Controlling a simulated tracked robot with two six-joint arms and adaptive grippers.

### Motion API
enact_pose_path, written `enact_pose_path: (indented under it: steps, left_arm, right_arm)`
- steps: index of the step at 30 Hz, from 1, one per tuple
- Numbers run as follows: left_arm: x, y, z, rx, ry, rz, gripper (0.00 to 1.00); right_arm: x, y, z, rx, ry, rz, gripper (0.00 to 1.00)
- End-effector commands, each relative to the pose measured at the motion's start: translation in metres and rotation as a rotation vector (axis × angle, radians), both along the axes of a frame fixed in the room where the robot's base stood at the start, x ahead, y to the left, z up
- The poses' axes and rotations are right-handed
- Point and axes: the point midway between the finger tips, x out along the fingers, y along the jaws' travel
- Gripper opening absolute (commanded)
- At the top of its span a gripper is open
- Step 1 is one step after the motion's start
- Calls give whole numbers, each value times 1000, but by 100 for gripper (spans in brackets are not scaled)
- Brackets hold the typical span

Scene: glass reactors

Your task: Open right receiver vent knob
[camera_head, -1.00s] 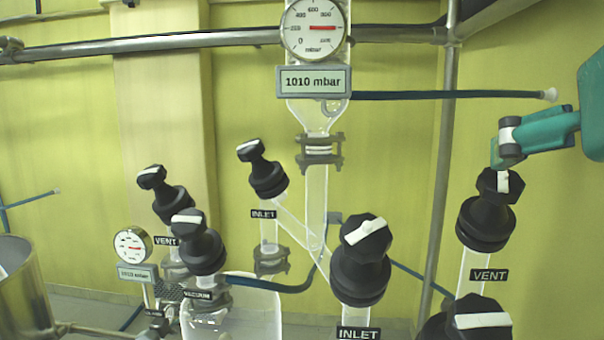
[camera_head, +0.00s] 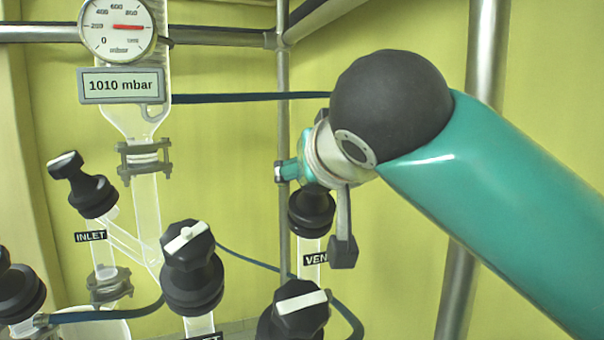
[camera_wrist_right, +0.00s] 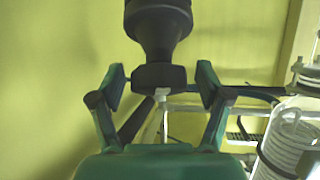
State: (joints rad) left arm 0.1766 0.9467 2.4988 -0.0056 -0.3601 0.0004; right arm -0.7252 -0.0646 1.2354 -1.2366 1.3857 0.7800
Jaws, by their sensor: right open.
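The black vent knob (camera_head: 312,212) stands above the VENT label (camera_head: 315,260) in the head view. Its upper part is hidden behind my right gripper and wrist. In the right wrist view the black knob cap (camera_wrist_right: 158,75) lies between the fingers, with a gap on each side. My right gripper (camera_wrist_right: 161,86) is open around the cap and does not appear to touch it. In the head view it shows only partly, in front of my wrist. My left gripper is not in view.
A round gauge (camera_head: 117,27) above a 1010 mbar display (camera_head: 121,85) is at upper left. A metal pole (camera_head: 283,130) stands behind.

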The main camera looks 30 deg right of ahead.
Motion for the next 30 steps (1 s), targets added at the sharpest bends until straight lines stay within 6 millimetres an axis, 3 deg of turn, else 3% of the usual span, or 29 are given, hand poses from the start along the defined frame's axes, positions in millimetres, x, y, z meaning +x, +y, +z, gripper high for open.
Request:
enact_pose_path:
  steps: [7,15,18,30]
  left_arm:
    - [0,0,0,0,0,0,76]
    - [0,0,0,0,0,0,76]
    - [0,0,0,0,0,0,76]
    - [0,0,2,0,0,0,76]
  right_arm:
    - [0,0,0,0,0,0,73]
    - [0,0,0,-1,0,0,28]
    - [0,0,0,0,0,0,16]
    - [0,-1,1,-37,16,72,16]
